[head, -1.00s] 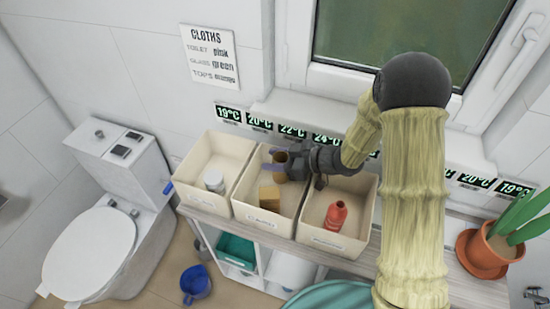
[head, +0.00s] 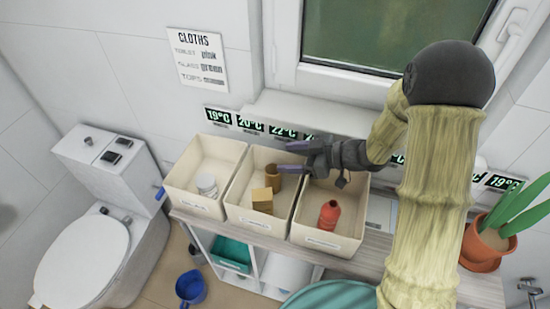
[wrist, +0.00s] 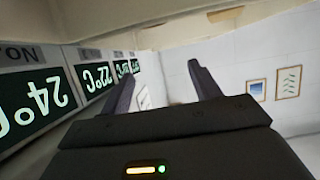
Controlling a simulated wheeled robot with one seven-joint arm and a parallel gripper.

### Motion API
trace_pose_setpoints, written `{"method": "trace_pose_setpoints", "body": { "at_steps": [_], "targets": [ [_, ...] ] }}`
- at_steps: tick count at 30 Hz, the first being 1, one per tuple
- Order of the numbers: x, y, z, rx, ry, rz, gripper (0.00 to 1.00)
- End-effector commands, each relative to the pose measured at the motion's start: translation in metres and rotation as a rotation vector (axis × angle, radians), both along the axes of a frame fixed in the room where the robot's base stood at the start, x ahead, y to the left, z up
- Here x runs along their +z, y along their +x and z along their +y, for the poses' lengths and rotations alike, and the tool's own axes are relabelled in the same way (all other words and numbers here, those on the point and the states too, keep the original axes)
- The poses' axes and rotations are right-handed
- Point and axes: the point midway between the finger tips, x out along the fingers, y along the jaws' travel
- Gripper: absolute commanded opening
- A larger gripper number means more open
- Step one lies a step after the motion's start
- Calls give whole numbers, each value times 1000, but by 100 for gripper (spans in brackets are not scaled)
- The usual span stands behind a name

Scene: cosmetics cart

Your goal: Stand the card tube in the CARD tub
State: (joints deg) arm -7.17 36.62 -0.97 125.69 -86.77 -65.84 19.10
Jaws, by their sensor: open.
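The card tube (head: 272,176) is a short brown cylinder. It stands roughly upright in the middle tub (head: 233,214), behind a tan carton (head: 262,200). The label on this tub's front is too small to read. My gripper (head: 284,158) is open above the back right of the middle tub, with its fingers pointing left. The tube is just left of and below the fingertips, and one finger passes close to its top; I cannot tell whether they touch. In the wrist view the fingers (wrist: 160,78) are spread with nothing held between them, and the tube does not show.
The left tub (head: 183,205) holds a white jar (head: 207,186). The right tub (head: 306,235) holds a red bottle (head: 329,214). Temperature displays (head: 250,124) line the wall behind. A potted plant (head: 484,246) stands at the shelf's right end.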

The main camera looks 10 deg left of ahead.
Motion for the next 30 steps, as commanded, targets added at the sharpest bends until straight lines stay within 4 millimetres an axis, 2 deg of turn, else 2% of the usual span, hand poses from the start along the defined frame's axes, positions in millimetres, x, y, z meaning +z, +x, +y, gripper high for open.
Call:
{"method": "trace_pose_setpoints", "body": {
  "at_steps": [3,9,30],
  "targets": [
    [9,0,-21,-5,1,-2,62],
    [16,-3,-39,-1,1,0,62],
    [17,-3,-40,0,0,1,62]
  ]
}}
